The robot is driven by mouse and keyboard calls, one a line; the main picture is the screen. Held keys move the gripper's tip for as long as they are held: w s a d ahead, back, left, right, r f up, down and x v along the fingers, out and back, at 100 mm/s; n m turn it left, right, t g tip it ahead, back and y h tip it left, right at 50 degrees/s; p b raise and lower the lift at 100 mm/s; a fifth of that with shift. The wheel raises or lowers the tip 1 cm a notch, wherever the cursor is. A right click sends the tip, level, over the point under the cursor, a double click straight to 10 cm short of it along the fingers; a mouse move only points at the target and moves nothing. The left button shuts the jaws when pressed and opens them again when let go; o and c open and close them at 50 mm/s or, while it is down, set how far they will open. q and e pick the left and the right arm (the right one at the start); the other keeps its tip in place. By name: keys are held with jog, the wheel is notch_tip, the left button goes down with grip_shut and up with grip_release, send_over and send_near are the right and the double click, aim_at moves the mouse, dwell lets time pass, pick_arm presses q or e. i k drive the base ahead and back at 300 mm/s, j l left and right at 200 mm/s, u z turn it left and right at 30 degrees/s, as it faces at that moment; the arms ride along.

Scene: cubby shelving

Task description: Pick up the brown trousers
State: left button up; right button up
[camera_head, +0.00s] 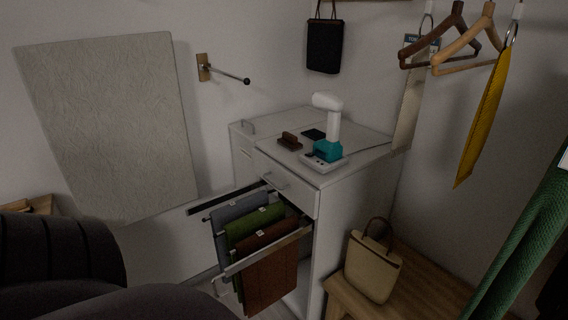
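The brown trousers (272,283) hang folded over a bar on a pull-out rack (262,252), which extends from the white cabinet. They are the nearest of three garments, with a small pale tag at the top. The green trousers (252,222) hang just behind them, and a blue-grey pair (230,214) hangs behind those. The rack's pale front rail crosses in front of the brown trousers, and their lower end reaches the picture's bottom edge. Neither of my grippers is in view; dark rounded parts, apparently of my arm, fill the lower left.
The white cabinet (312,250) carries a teal-and-white device (328,150) and a brown brush-like block (290,141). A beige handbag (372,268) stands on a wooden bench (420,285) at right. A wall hook (225,70) sticks out.

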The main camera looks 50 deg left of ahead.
aim_at(262, 283)
jog(key=i+l+u, duration=0.1)
jog(key=l, duration=0.3)
jog(key=i+l+u, duration=0.1)
jog(key=l, duration=0.3)
jog(key=i+u, duration=0.1)
jog(key=u, duration=1.25)
jog(key=k+l, duration=0.05)
